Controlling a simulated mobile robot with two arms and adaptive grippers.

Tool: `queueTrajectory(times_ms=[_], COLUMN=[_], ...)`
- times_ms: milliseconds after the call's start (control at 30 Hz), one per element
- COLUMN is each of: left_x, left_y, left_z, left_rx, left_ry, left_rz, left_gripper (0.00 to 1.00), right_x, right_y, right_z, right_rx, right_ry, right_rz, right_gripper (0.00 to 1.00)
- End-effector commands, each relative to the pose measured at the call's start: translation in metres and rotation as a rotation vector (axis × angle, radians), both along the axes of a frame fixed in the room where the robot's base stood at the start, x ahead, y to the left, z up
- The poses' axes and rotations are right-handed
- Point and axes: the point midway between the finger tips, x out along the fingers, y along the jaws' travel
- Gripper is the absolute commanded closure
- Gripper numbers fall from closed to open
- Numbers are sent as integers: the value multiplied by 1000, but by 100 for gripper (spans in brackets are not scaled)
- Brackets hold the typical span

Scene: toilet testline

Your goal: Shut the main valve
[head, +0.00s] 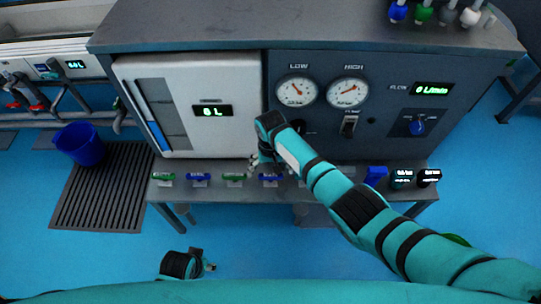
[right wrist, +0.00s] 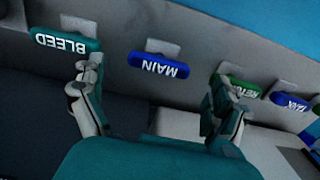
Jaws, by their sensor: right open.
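The main valve has a blue handle marked MAIN (right wrist: 158,66), upside down in the right wrist view. In the head view it is the blue handle (head: 270,178) on the ledge below the panel. My right gripper (right wrist: 160,103) is open and empty, its fingers spread to either side of the MAIN handle's line but short of it. In the head view my right gripper (head: 260,160) is just above and behind that handle, partly hidden by my arm. A dark part of my left arm shows at the bottom left; its fingers are not clear.
A green BLEED handle (right wrist: 66,42) and a green RETURN handle (right wrist: 236,87) flank MAIN; a blue TANK handle (right wrist: 290,101) lies beyond. The panel with two gauges (head: 296,90) and a white tank (head: 185,80) rises behind the ledge. A blue bucket (head: 80,145) stands left.

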Motion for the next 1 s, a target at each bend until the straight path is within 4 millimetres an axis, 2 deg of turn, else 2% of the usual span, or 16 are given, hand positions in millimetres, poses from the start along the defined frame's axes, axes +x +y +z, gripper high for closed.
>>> queueTrajectory(times_ms=[33,200,400,600,1000], left_x=[0,0,0,0,0], left_y=[0,0,0,0,0], left_z=[0,0,0,0,0], left_rx=[0,1,1,1,1], left_ry=[0,0,0,0,0], left_rz=[0,0,0,0,-1], left_gripper=[60,60,60,60,60], right_x=[2,1,1,1,1], right_y=[1,1,0,0,0], right_z=[13,48,77,85,85], right_rx=[4,3,1,-1,0], right_ry=[-6,-5,-3,-1,-2], right_rz=[0,0,-1,-1,-1], right_gripper=[0,0,0,0,0])
